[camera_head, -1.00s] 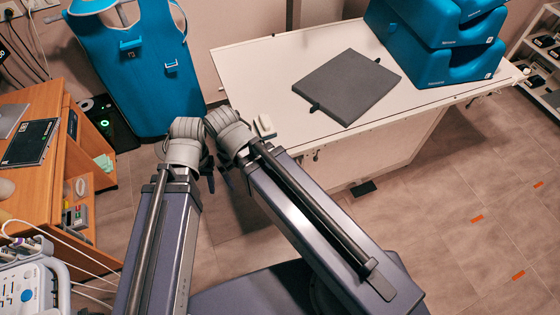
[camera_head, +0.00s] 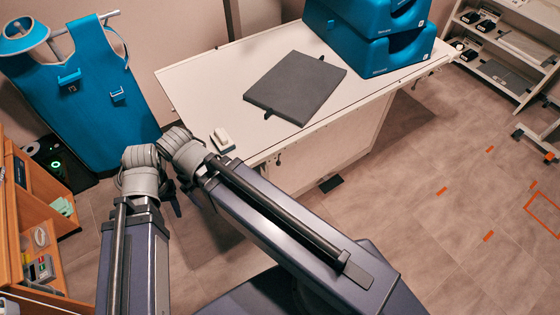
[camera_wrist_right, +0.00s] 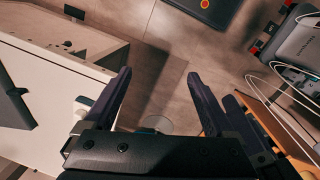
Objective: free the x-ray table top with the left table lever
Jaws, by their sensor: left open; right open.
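The x-ray table top (camera_head: 215,75) is a white slab with a dark grey pad (camera_head: 295,88) on it. A small dark lever (camera_head: 278,159) shows under its near edge, left of the middle. My left gripper (camera_head: 172,197) is mostly hidden by its wrist; its dark fingers point down, left of the table's near left corner, apart from the lever. My right gripper is open and empty in the right wrist view (camera_wrist_right: 158,103), over floor, with the table top (camera_wrist_right: 45,90) to its left. In the head view its fingers are mostly hidden behind its arm.
A black foot pedal (camera_head: 331,184) is on the floor below. A blue apron (camera_head: 100,95) hangs behind left.

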